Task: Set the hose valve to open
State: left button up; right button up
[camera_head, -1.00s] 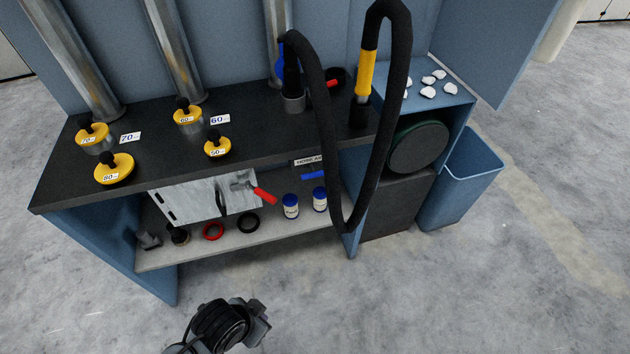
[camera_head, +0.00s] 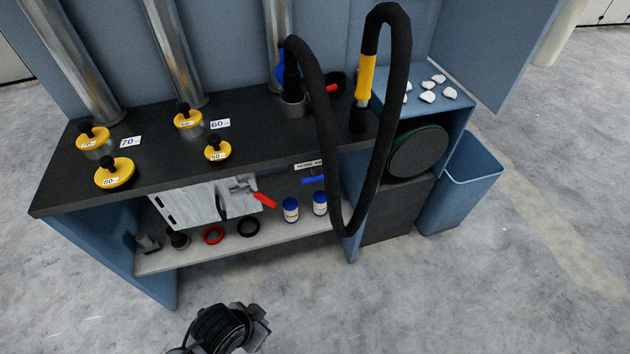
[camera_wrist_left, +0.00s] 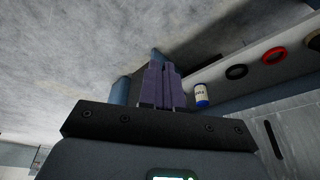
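A blue lever handle (camera_head: 313,180) sits under the bench top at the right, just below a white label (camera_head: 309,165) that seems to begin with "HOSE". A grey valve with a red lever handle (camera_head: 264,200) is further left, in front of a pale panel; the red lever slants down to the right. My left gripper (camera_head: 262,330) is low in front of the bench, well short of both levers. In the left wrist view its purple-grey fingers (camera_wrist_left: 160,86) are side by side with nothing seen between them. My right gripper is not in view.
A black hose (camera_head: 331,150) loops down past the bench front, right of the blue lever. Blue-capped bottles (camera_head: 291,210), a red ring (camera_head: 213,235) and a black ring (camera_head: 248,226) are on the lower shelf. A blue bin (camera_head: 460,185) stands right. The floor in front is clear.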

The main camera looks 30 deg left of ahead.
pick_arm(q)
jog(key=o, duration=0.4)
jog(key=shift+w+m, duration=0.15)
jog(key=shift+m, duration=0.15)
jog(key=shift+o, duration=1.2)
jog(key=w+m+t, duration=0.1)
jog(key=w+r+m+t, duration=0.1)
jog(key=w, duration=0.1)
jog(key=shift+w+m, duration=0.1)
jog(key=shift+m, duration=0.2)
jog(key=m+t+y+p, duration=0.3)
jog(key=m+t+y, duration=0.55)
jog(key=t, duration=0.45)
send_near(314, 177)
jog(key=shift+m+h, duration=0.35)
jog(key=shift+h, duration=0.1)
jog(key=shift+f+b+x, duration=0.1)
jog(key=shift+b+x, duration=0.65)
jog(key=shift+x, duration=1.7)
jog(key=shift+f+b+x, duration=0.15)
jog(key=shift+b+x, duration=0.55)
jog(key=shift+x, duration=1.75)
jog(key=shift+a, duration=0.15)
